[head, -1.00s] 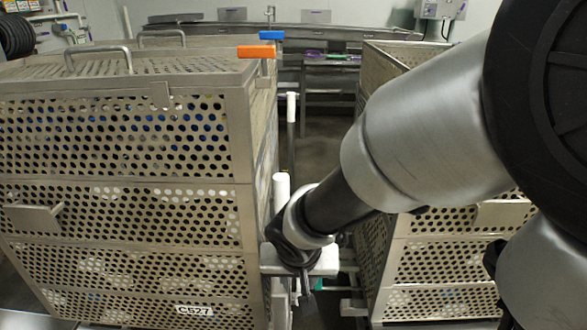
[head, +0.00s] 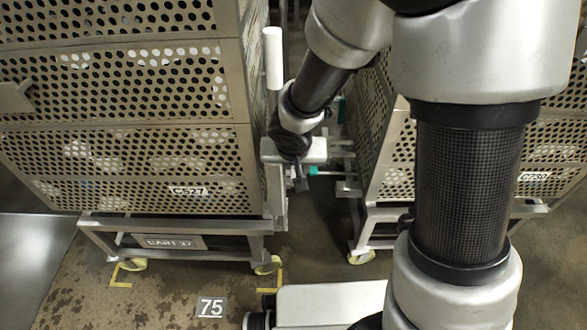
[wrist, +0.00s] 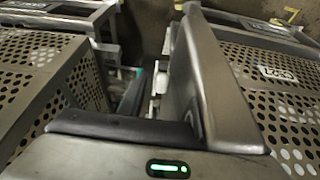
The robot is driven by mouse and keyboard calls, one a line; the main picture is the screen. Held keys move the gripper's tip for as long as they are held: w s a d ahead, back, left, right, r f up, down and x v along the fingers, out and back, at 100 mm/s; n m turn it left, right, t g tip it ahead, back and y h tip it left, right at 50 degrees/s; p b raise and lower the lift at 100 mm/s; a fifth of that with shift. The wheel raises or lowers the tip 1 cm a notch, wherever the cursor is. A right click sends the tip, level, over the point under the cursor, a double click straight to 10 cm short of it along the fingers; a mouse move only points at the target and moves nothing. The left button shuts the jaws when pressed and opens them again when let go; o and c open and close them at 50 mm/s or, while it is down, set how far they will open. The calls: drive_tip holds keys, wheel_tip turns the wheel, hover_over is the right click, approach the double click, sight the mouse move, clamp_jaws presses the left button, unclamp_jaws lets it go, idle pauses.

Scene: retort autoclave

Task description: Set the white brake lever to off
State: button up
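A white cylindrical grip (head: 272,58), which looks like the white brake lever, stands upright at the right front corner of the left perforated cart (head: 235,80). Its lower part is hidden behind my wrist and the cart corner. My gripper (head: 300,182) points down into the gap between the two carts, below and slightly right of the white grip and apart from it. In the wrist view, a large grey finger and the gripper body with a green light fill the lower middle. White parts (wrist: 155,85) show beyond it. The finger opening is not clear.
A second perforated cart (head: 400,150) stands close on the right, leaving a narrow gap. The left cart's frame carries a CART 27 plate (head: 172,242). A floor marker 75 (head: 211,307) lies in front, with open floor around it.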

clamp_jaws()
drive_tip(key=shift+r+p, duration=0.4)
drive_tip(key=shift+p, duration=0.5)
drive_tip(key=p, duration=0.3)
drive_tip(key=shift+w+r+g+p, duration=0.35)
drive_tip(key=shift+r+g+p, duration=0.05)
drive_tip(key=w+g+p, duration=0.1)
drive_tip(key=p, duration=0.5)
drive_tip(key=shift+r+p, duration=0.2)
drive_tip(key=shift+p, duration=0.1)
drive_tip(key=shift+w+f+g+p, duration=0.15)
drive_tip(key=shift+w+g+p, duration=0.2)
drive_tip(key=shift+p, duration=0.55)
drive_tip(key=shift+f, duration=0.2)
drive_tip(key=shift+s, duration=0.1)
unclamp_jaws()
